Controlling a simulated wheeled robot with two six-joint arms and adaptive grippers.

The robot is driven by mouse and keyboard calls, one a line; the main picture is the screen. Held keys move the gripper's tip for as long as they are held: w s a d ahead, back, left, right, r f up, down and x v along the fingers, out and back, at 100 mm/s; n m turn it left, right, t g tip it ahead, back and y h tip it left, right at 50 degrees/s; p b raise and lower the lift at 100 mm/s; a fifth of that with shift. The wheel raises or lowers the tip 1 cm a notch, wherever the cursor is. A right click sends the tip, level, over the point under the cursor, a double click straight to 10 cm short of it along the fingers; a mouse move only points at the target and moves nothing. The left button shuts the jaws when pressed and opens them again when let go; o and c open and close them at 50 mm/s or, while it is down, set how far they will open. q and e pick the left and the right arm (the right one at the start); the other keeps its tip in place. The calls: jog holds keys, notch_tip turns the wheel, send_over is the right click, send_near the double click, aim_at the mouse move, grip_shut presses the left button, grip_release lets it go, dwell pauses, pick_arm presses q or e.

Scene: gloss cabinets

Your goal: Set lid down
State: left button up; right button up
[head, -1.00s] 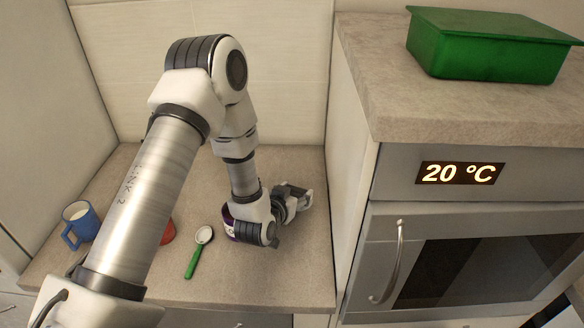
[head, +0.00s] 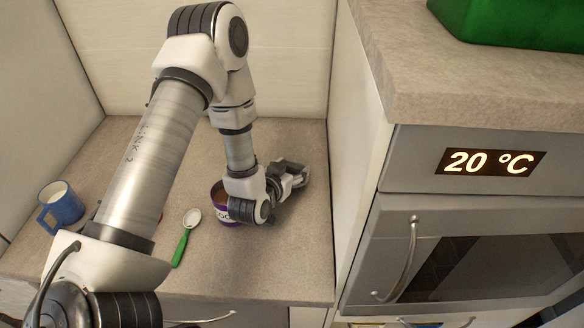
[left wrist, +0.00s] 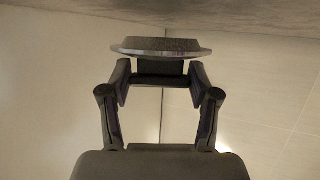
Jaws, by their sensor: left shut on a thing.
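My left gripper (head: 294,174) is low over the counter's back right part, beside a purple tub (head: 226,212). In the left wrist view my left gripper (left wrist: 160,82) is shut on a round, flat lid (left wrist: 160,47) with a grey speckled face and a pale rim. The lid is close to the counter surface at the top of that view; I cannot tell whether it touches. In the head view I cannot make out the lid. The tub stands upright with its top uncovered, partly hidden by my wrist. My right gripper is not in view.
A green-handled spoon (head: 184,238) lies on the counter (head: 255,268). A blue mug (head: 61,204) stands at the left. A tall oven cabinet (head: 412,158) borders the counter on the right, with a green bin (head: 510,22) on top. The counter's front right is clear.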

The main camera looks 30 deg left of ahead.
pick_arm(q)
jog(key=shift+f, duration=0.35)
jog(key=shift+s, duration=0.15)
